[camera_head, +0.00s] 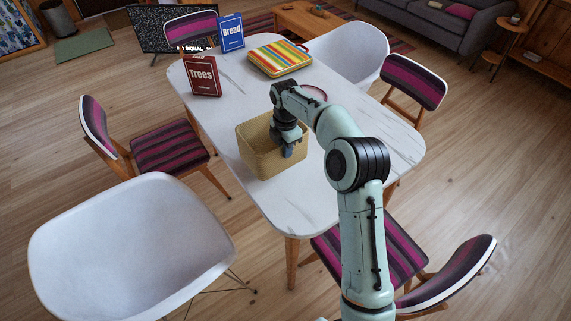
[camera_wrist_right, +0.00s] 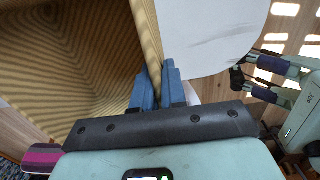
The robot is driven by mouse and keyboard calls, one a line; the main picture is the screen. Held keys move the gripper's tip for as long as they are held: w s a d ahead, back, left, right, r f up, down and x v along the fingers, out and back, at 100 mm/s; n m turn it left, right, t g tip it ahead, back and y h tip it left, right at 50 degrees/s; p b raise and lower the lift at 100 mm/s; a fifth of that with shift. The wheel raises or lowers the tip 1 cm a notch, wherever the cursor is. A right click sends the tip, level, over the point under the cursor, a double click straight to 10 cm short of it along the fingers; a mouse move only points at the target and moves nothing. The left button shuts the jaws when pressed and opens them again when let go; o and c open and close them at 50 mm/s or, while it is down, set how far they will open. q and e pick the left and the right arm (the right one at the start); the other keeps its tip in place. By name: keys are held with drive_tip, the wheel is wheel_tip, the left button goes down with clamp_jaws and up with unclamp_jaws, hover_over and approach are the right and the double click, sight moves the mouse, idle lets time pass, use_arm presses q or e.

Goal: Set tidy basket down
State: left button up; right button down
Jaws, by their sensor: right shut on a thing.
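The tidy basket (camera_head: 262,158) is a tan woven, open box on the white marbled table (camera_head: 350,133). In the head view it is at the table's near left part and looks upright. My right gripper (camera_head: 288,150) is at the basket's right wall, pointing down. In the right wrist view the blue fingers (camera_wrist_right: 158,88) are shut on the basket's wall (camera_wrist_right: 148,35), one on each side. The basket's inside (camera_wrist_right: 70,60) looks empty where it shows. Whether its base touches the table I cannot tell.
A red book (camera_head: 202,76), a blue book (camera_head: 231,33) and a striped case (camera_head: 279,58) are at the table's far end. A pinkish round rim (camera_head: 314,92) shows partly behind my arm. Chairs surround the table. The table's right side is clear.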

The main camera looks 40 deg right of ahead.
sight(286, 167)
use_arm(q)
drive_tip(key=shift+s+f+b, duration=0.25)
drive_tip(key=shift+f+b, duration=0.05)
drive_tip(key=shift+f, duration=0.15)
use_arm(e)
wheel_tip(286, 167, down, 7)
drive_tip(key=shift+r, duration=0.2)
drive_tip(key=shift+f, duration=0.1)
drive_tip(key=c, duration=1.2)
unclamp_jaws()
wheel_tip(286, 167, up, 12)
drive_tip(key=shift+r+p, duration=0.15)
drive_tip(key=shift+p, duration=0.7)
use_arm(q)
drive_tip(key=shift+w+r, duration=0.35)
drive_tip(key=shift+r, duration=0.2)
drive_tip(key=shift+w+r, duration=0.35)
drive_tip(key=shift+r, duration=0.2)
